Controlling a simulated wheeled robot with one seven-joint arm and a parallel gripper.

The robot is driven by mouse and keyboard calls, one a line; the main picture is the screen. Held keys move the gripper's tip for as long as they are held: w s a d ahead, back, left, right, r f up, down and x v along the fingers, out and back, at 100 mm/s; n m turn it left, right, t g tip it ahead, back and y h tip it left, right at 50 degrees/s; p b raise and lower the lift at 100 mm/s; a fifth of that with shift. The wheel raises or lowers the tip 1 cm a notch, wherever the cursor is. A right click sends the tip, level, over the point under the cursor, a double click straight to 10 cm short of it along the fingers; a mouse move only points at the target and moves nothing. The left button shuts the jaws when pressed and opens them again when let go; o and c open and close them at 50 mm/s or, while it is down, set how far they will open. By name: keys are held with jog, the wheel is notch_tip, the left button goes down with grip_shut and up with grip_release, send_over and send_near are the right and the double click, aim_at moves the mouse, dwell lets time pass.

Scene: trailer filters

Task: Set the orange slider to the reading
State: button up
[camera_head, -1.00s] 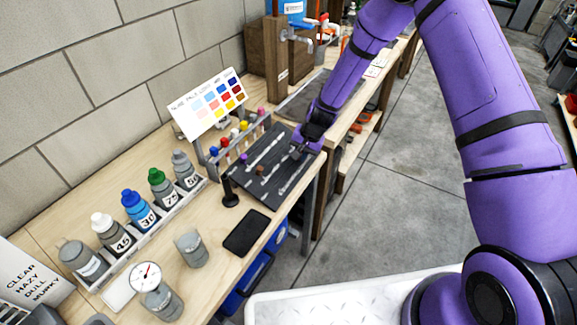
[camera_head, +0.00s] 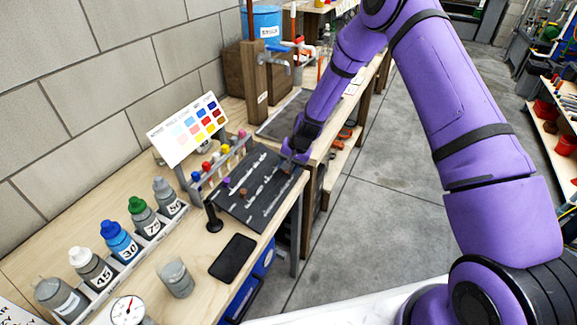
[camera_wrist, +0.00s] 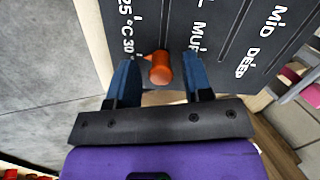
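The orange slider knob (camera_wrist: 161,68) stands up from a dark slider panel (camera_wrist: 222,30) in the wrist view, beside the printed marks "25 °C 30". My gripper (camera_wrist: 160,60) is open, with one blue finger on each side of the knob and a gap on both sides. In the head view my gripper (camera_head: 298,148) is at the far right end of the panel (camera_head: 240,208), and it hides the orange knob. A purple knob (camera_head: 227,183) and a brown knob (camera_head: 243,193) sit on other tracks. A round dial gauge (camera_head: 128,311) with a red needle stands at the bottom; its reading is too small to tell.
Numbered bottles (camera_head: 120,243) stand in a rack at the left. A cup (camera_head: 176,277), a black phone-like slab (camera_head: 233,257) and a black stand (camera_head: 213,220) are near the panel. A colour chart (camera_head: 188,128) and a rack of coloured-cap vials (camera_head: 219,160) stand behind it.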

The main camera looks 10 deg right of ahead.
jog(key=v, duration=1)
jog(key=shift+r, duration=0.4)
jog(key=shift+s+d, duration=0.1)
jog(key=s+d+r+n+t+h, duration=0.1)
jog(key=s+d+r, duration=0.1)
jog(key=s+r, duration=0.5)
jog(key=s+d+r+n, duration=0.1)
jog(key=s+d+r, duration=0.15)
jog(key=r, duration=0.85)
jog(key=s+d+r+n+t+h, duration=0.1)
jog(key=s+d+r, duration=0.1)
jog(key=s+r, duration=0.5)
jog(key=s+d+r, duration=0.2)
jog(key=s+r, duration=0.1)
jog(key=s, duration=0.4)
jog(key=s+d+r+n+t+h, duration=0.1)
jog(key=s+r, duration=0.3)
jog(key=s, duration=0.4)
jog(key=s+d+r, duration=0.2)
jog(key=s+r, duration=0.2)
jog(key=s, duration=0.4)
jog(key=shift+d+t+h, duration=0.3)
jog(key=shift+d+t, duration=0.1)
